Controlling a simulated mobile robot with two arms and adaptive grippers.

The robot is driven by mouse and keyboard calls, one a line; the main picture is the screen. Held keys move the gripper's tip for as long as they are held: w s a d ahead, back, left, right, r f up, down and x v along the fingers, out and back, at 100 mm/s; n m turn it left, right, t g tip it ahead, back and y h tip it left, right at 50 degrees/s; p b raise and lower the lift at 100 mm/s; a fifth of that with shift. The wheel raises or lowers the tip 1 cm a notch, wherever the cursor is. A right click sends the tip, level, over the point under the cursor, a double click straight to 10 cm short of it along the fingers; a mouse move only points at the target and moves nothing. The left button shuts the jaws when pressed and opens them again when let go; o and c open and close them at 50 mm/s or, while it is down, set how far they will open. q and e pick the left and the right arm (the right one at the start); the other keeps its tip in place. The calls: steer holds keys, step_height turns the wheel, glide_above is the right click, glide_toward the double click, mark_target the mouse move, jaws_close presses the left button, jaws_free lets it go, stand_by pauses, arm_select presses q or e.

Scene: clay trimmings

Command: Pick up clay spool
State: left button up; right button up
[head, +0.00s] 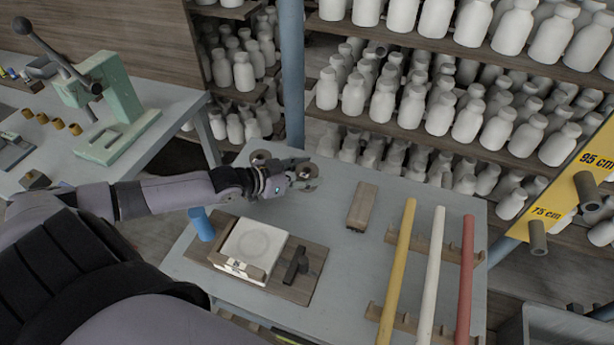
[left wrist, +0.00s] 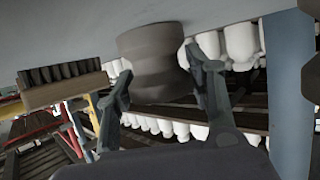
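A brown-grey clay spool (left wrist: 152,48) with flared ends shows in the left wrist view, between the two fingers of my left gripper (left wrist: 160,66). One finger is on each side, close to its edges; whether both press on it is not clear. In the head view my left gripper (head: 304,172) is at the back left of the grey table (head: 345,165), and the fingers partly hide the spool. A small round brown ring-like piece (head: 261,157) shows just behind my left wrist. My right gripper is not in view.
On the table are a board (head: 315,262) with a white block (head: 254,246), a blue cylinder (head: 201,224), a brown block (head: 362,206) and yellow, white and red rods on racks. Shelves of white bottles (head: 468,118) stand behind. A green press (head: 110,105) is on the left table.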

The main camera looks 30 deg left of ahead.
arm_select(q)
steer(key=c, duration=0.8)
steer(key=shift+r, duration=0.1)
